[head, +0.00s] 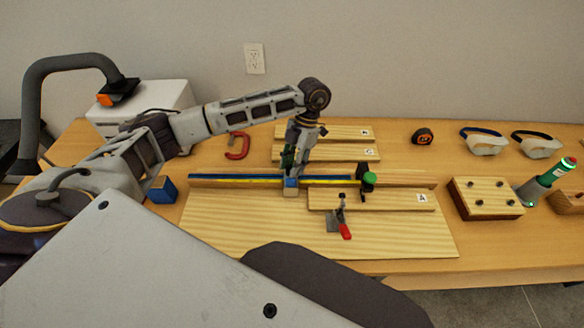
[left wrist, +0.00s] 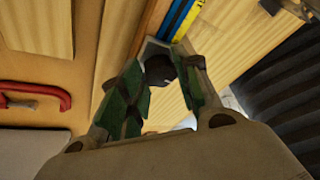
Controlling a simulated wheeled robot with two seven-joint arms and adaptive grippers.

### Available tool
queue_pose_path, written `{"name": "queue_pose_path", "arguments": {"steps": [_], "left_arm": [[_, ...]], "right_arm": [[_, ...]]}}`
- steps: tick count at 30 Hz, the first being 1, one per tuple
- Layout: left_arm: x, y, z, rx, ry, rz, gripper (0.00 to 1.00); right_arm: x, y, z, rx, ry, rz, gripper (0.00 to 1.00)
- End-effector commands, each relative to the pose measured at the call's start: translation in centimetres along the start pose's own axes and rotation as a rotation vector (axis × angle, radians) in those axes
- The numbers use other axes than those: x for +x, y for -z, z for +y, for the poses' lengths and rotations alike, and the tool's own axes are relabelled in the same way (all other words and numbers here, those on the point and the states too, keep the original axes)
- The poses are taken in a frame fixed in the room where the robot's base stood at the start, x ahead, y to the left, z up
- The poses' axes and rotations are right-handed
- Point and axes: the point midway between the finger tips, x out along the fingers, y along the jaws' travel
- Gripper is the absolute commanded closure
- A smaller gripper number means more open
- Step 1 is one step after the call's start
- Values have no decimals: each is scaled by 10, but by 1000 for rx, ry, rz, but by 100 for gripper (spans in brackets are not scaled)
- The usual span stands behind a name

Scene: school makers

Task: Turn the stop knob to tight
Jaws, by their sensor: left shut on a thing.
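The stop (head: 291,190) is a small pale block on the blue and yellow rail (head: 235,179) along the wooden board. My left gripper (head: 292,171) points down over the stop from above. In the left wrist view its green-padded fingers are shut on the dark round stop knob (left wrist: 159,70). The pale stop shows just beyond the knob, beside the rail (left wrist: 180,18). The fingers hide the knob in the head view, and no mark for tight can be read. My right gripper is not in view.
A green-knobbed black piece (head: 369,181) stands at the rail's right. A red-handled toggle clamp (head: 341,220) sits in front on the board (head: 230,230). A red clamp (head: 238,147) and a blue block (head: 162,189) lie left. The board's front left is clear.

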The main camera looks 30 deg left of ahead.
Motion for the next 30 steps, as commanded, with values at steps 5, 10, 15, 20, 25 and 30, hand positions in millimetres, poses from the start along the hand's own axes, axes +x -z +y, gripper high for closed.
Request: {"name": "queue_pose_path", "arguments": {"steps": [5,10,15,20,25,30], "left_arm": [[0,-1,0,67,-29,1,92],[-1,-1,-1,94,-41,3,92],[-2,-1,-1,99,-42,4,92],[-2,-1,-1,98,-42,4,92],[-1,-1,-1,97,-42,4,52],[-1,0,-1,98,-41,6,46]], "right_arm": [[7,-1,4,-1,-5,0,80],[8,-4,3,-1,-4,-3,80],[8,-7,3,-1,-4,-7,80],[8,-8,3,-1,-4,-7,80],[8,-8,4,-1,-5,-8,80],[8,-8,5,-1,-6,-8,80]]}}
